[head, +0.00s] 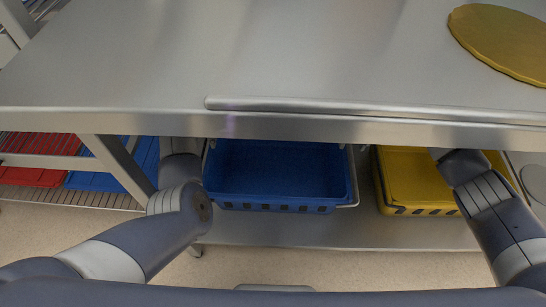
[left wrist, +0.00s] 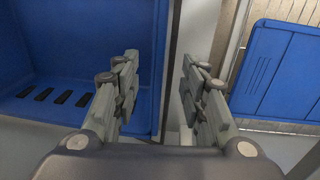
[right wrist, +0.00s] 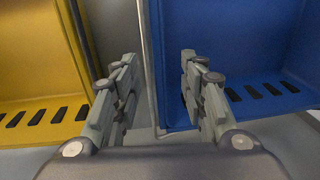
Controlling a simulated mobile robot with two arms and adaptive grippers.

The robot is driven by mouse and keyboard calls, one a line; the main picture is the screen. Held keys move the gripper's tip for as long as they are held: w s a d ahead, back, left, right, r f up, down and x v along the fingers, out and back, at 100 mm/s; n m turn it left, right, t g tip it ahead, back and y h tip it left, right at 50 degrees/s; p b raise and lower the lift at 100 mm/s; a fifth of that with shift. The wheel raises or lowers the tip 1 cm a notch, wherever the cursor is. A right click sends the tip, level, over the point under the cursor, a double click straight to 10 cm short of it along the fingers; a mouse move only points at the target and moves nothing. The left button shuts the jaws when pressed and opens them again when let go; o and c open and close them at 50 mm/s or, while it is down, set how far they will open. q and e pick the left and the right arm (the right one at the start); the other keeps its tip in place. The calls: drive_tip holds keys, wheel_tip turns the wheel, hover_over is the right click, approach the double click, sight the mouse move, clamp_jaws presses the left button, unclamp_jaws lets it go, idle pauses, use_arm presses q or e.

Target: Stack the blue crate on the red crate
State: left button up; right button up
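The blue crate (head: 275,170) sits open and upright on the lower shelf under the steel table. My left gripper (left wrist: 159,62) is open at its left side; one finger overlaps the crate (left wrist: 75,50) and the other is outside its wall. My right gripper (right wrist: 159,62) is open at the opposite side, with the crate's edge (right wrist: 235,50) between its fingers in the picture. I cannot tell whether either touches. Both grippers are hidden under the tabletop in the head view. A red item (head: 35,177) at far left may be the red crate; only part shows.
A yellow crate (head: 405,185) stands to the right on the same shelf (head: 300,230), close to my right gripper. A flat blue item (head: 95,180) lies on the wire rack at left. The steel tabletop (head: 300,50) overhangs the crate. A round golden board (head: 500,40) lies on top.

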sight(213, 158)
use_arm(q)
drive_tip(key=shift+s+r, duration=0.15)
drive_tip(key=shift+r, duration=0.05)
use_arm(e)
drive_tip(key=shift+s+d+r, duration=0.1)
drive_tip(key=shift+r, duration=0.05)
